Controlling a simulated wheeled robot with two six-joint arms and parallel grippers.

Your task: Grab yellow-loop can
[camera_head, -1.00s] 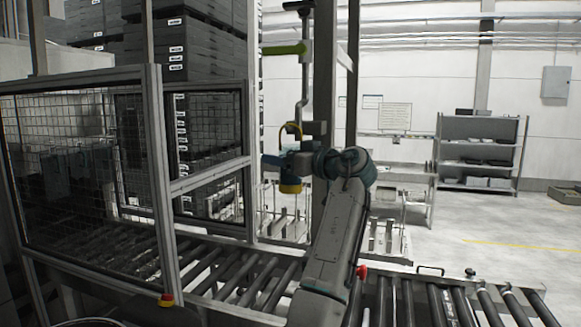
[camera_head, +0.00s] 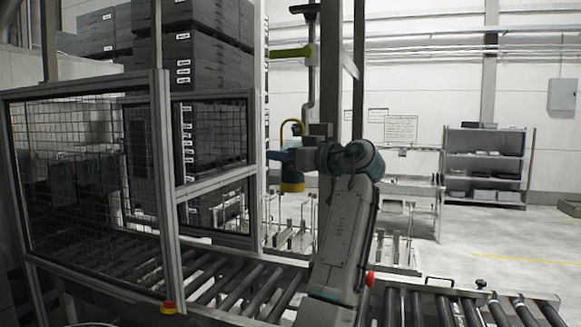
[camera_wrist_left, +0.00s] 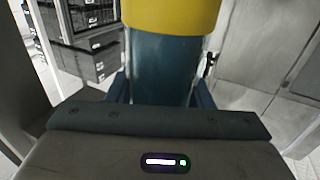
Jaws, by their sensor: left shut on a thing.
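The yellow-loop can (camera_head: 292,176) is held upright in the air in the head view, with its yellow loop (camera_head: 291,126) arching above it and a yellow band at its lower end. My left gripper (camera_head: 290,157) is shut around its middle. In the left wrist view the can (camera_wrist_left: 168,68) shows a teal body and a broad yellow band, cut off by the top edge. The blue fingers of my left gripper (camera_wrist_left: 162,92) stand on either side of the body. My right gripper is not in view.
A dark post with a green-yellow lever (camera_head: 290,53) rises just behind the can. A mesh guard frame (camera_head: 85,185) stands to the left. A roller conveyor (camera_head: 245,285) runs below. A grey shelf (camera_head: 486,165) stands at the back right, with open floor before it.

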